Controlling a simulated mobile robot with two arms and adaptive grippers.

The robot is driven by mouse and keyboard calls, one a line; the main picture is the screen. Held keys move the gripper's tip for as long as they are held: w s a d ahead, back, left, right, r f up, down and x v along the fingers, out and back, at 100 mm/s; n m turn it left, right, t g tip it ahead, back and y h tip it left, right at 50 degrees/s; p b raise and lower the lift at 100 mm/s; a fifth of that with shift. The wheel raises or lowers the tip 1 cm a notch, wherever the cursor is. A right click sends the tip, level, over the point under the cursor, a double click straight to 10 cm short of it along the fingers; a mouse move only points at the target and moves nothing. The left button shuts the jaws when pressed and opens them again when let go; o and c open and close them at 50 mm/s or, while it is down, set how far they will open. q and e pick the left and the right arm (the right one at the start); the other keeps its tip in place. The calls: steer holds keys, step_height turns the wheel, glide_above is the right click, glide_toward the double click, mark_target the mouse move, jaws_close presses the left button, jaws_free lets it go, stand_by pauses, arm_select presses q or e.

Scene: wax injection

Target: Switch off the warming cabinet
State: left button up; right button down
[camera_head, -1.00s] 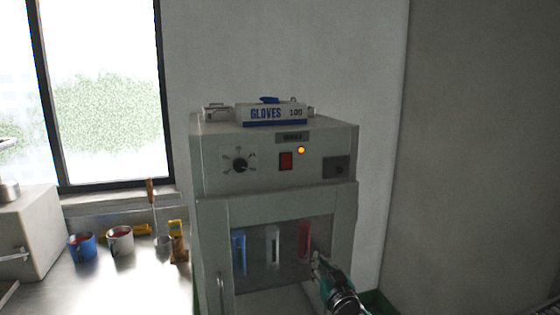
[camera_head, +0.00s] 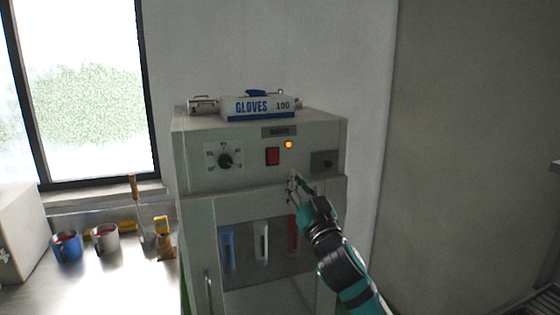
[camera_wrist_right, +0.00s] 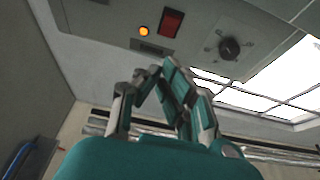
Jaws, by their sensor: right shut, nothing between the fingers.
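The warming cabinet (camera_head: 195,180) is a grey box with a control panel on its upper front. The panel has a red rocker switch (camera_head: 272,156), a lit orange lamp (camera_head: 288,145) and a black dial (camera_head: 225,160). In the right wrist view the switch (camera_wrist_right: 171,23), lamp (camera_wrist_right: 144,31) and dial (camera_wrist_right: 229,47) also show, beyond the fingers. My right gripper (camera_head: 292,182) is shut and empty. It is just below and right of the switch, in front of the panel's lower edge, apart from the switch. My left gripper is out of view.
A glove box (camera_head: 258,107) lies on the cabinet top. Behind the cabinet window are a blue, a white and a red item. The wall is close behind.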

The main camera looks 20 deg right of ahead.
mark_target(276, 153)
steer(key=p+x, duration=0.1)
steer(key=x, duration=0.2)
steer(key=f+x, duration=0.1)
steer(key=x, duration=0.3)
steer(key=p+x, duration=0.1)
steer(key=x, duration=0.2)
steer(key=shift+w+f+p, duration=0.3)
steer(key=shift+w+f, duration=0.05)
steer(key=shift+w, duration=0.2)
steer(key=shift+w+a+f, duration=0.1)
steer(key=shift+w+f, duration=0.2)
steer(key=shift+w, duration=0.25)
steer(key=b, duration=0.2)
steer(key=t+b, duration=0.1)
steer(key=b, duration=0.2)
steer(key=shift+w+f, duration=0.25)
steer(key=shift+w, duration=0.05)
steer(key=shift+s, duration=0.15)
